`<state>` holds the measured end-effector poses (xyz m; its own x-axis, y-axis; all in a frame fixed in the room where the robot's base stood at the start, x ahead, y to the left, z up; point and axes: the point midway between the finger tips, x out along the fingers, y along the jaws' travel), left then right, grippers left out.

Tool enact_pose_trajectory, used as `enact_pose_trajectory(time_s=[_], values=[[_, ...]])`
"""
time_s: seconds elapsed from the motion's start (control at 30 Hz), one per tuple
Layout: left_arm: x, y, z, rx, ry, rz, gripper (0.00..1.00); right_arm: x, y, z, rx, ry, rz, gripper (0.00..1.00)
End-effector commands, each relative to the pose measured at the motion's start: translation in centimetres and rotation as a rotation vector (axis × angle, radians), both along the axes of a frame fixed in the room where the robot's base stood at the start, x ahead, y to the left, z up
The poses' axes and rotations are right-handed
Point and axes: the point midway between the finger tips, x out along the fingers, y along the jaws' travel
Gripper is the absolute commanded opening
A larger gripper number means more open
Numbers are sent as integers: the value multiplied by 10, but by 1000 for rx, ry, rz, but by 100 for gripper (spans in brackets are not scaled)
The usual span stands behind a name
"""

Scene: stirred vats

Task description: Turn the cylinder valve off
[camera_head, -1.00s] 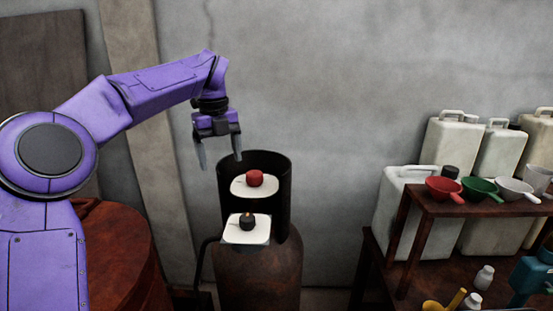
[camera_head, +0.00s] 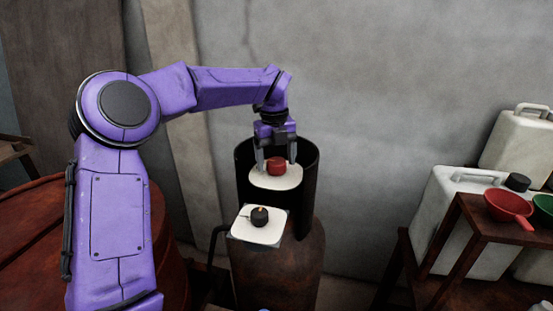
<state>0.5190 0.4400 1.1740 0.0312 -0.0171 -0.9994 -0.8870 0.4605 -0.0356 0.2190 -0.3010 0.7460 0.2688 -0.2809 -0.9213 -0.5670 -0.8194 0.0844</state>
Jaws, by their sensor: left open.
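The cylinder (camera_head: 275,272) is a rusty brown tank standing by the wall, with a dark open collar (camera_head: 309,178) around its top. A red valve knob (camera_head: 276,166) sits on a white plate (camera_head: 262,182) inside the collar. A black knob (camera_head: 260,217) with a small orange mark sits on a second white plate (camera_head: 247,234) at the front. My left gripper (camera_head: 276,164) points down with its fingers open, one on each side of the red knob. I cannot tell whether the fingers touch it.
A red-brown round vat (camera_head: 30,235) is at the left. The wall behind the cylinder is bare.

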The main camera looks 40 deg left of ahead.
Motion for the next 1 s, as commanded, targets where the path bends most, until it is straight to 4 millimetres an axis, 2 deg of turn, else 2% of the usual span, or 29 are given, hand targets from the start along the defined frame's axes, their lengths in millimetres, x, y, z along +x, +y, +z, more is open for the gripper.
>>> enact_pose_trajectory(time_s=[0.1, 0.3, 0.33, 0.5, 1.0], values=[[0, 0, -6, -1, 0, 1, 81, 0, 0, 1, -1, -1, 0, 43], [0, 0, -7, -1, -2, 1, 81, 0, 0, 1, 0, 0, 0, 43], [0, 0, -7, -1, -2, 1, 78, 0, 0, 1, 0, 0, 0, 43], [-1, 1, -7, -1, 0, 2, 25, 0, 0, 1, 0, 0, 0, 43], [-1, 1, -7, -3, 2, -69, 25, 0, 0, 6, 0, 0, 0, 43]])
